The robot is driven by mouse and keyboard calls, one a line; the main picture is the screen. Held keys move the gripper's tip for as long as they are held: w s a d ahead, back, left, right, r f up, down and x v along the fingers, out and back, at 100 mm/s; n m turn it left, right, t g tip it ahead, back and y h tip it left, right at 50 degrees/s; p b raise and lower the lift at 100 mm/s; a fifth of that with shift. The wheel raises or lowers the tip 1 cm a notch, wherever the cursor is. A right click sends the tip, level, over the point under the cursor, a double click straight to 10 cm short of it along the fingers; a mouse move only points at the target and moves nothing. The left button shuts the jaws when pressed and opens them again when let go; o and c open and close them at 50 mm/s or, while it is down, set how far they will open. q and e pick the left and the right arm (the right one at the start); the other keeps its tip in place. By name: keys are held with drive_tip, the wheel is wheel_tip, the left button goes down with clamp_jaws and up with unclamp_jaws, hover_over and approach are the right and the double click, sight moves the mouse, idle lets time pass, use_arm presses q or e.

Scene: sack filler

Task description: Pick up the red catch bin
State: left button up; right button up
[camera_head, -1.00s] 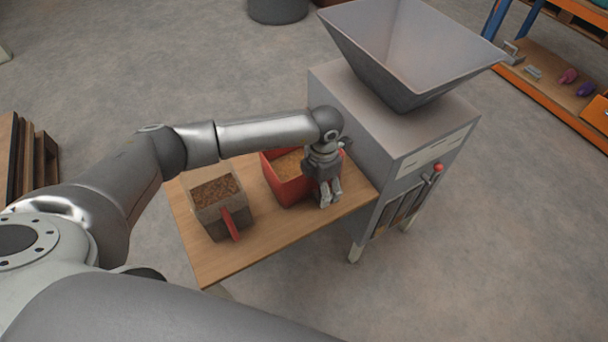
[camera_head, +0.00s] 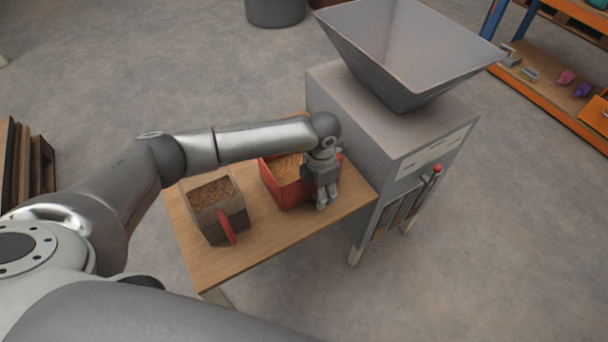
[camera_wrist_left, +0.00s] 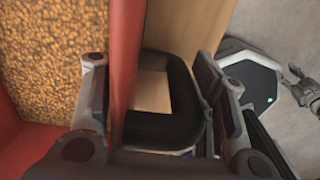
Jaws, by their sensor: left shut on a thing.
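The red catch bin (camera_head: 290,197) stands on the wooden table beside the grey machine, with yellow-brown grain in it. My left gripper (camera_head: 323,197) is at the bin's near right side, fingers pointing down. In the left wrist view the gripper (camera_wrist_left: 165,105) has one finger on the grain side of the red wall (camera_wrist_left: 124,60) and the other beyond the black loop handle (camera_wrist_left: 185,105). It is shut on the bin at this wall and handle. My right gripper is outside the head view; a small grey jointed part at the wrist view's right edge may be it.
A grey-beige bin (camera_head: 207,222) with brown grain and a red handle stands left on the table (camera_head: 265,240). The machine (camera_head: 345,105) with its wide hopper (camera_head: 410,45) is close on the right. A rack (camera_head: 555,95) stands farther right. The floor in front is clear.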

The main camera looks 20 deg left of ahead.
use_arm(q)
drive_tip(key=shift+a+r+p, duration=0.1)
drive_tip(key=shift+r+p, duration=0.3)
drive_tip(key=shift+r, duration=0.1)
wheel_tip(320, 180, up, 2)
drive_tip(key=shift+w+r+p, duration=0.1)
drive_tip(key=shift+r+p, duration=0.05)
drive_tip(key=shift+p, duration=0.6)
drive_tip(key=s+d+r+p, duration=0.7)
drive_tip(key=d+r, duration=0.2)
drive_tip(key=d, duration=0.3)
drive_tip(key=shift+s+r+p, duration=0.2)
drive_tip(key=shift+r+p, duration=0.1)
drive_tip(key=shift+r, duration=0.05)
